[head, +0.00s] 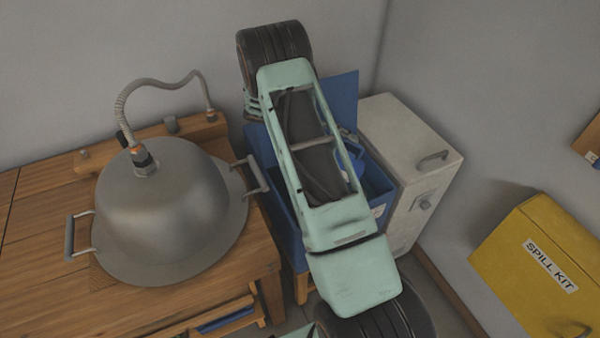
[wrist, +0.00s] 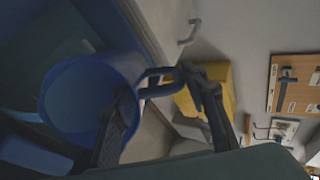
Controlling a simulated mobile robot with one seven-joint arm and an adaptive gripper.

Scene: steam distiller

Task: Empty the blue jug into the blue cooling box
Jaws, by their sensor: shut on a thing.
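The blue jug (wrist: 88,98) fills the left of the wrist view, its round mouth turned toward the camera. Its handle (wrist: 158,82) lies between the fingers of my gripper (wrist: 160,92), which is shut on it. In the head view, a bright blue part of the jug (head: 354,160) shows behind my arm, over or inside the blue cooling box. The cooling box (head: 274,183) stands with its lid (head: 343,95) raised at the back. My arm hides much of the box and jug, and the gripper in the head view. I cannot tell what the jug holds or its exact tilt.
A domed steel distiller (head: 170,208) with a hose stands on the wooden bench (head: 35,285) at the left. A pale cabinet (head: 402,140) is close to the right of the box. A yellow spill kit box (head: 530,270) is farther right. Grey walls close off the back.

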